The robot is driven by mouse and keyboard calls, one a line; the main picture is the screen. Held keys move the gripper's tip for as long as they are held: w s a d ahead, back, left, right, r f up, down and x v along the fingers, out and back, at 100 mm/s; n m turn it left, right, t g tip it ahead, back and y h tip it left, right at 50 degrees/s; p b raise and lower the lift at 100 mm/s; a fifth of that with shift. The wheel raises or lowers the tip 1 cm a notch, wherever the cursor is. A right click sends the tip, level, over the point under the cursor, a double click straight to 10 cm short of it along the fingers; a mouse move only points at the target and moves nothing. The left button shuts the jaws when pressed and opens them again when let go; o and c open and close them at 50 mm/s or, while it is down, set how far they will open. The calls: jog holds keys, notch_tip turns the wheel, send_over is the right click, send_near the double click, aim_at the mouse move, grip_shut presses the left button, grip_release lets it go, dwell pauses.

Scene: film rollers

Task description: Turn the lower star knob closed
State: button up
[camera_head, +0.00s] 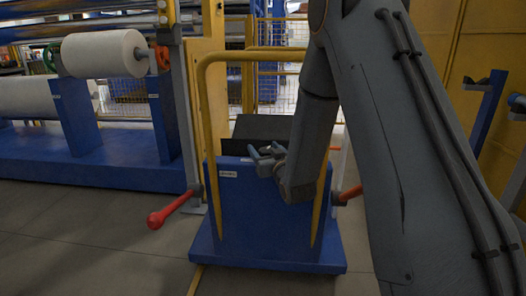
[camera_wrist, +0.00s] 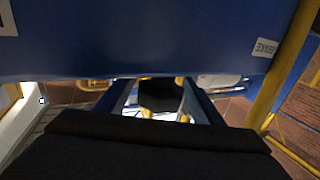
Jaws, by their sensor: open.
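My gripper (camera_head: 259,156) is open in front of the upper part of a blue cart (camera_head: 235,205), with its fingers pointing left in the head view. In the wrist view my gripper (camera_wrist: 158,90) shows two spread blue-grey fingers below a large blue panel (camera_wrist: 150,40), with nothing clearly held between them. I cannot make out a star knob for certain in either view. An orange-red part (camera_head: 162,57) and a green ring (camera_head: 50,58) sit at the two ends of the upper white roll (camera_head: 103,54), well left of my gripper.
A yellow rail (camera_head: 203,120) frames the cart. Red-ended levers (camera_head: 158,219) (camera_head: 350,193) stick out on both sides of it. A blue roll stand (camera_head: 75,118) is at left, a yellow cabinet (camera_head: 432,60) at right. Grey floor (camera_head: 110,240) at front left is clear.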

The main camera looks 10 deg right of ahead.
jog(key=shift+w, duration=0.7)
jog(key=c, duration=1)
jog(key=shift+c, duration=0.2)
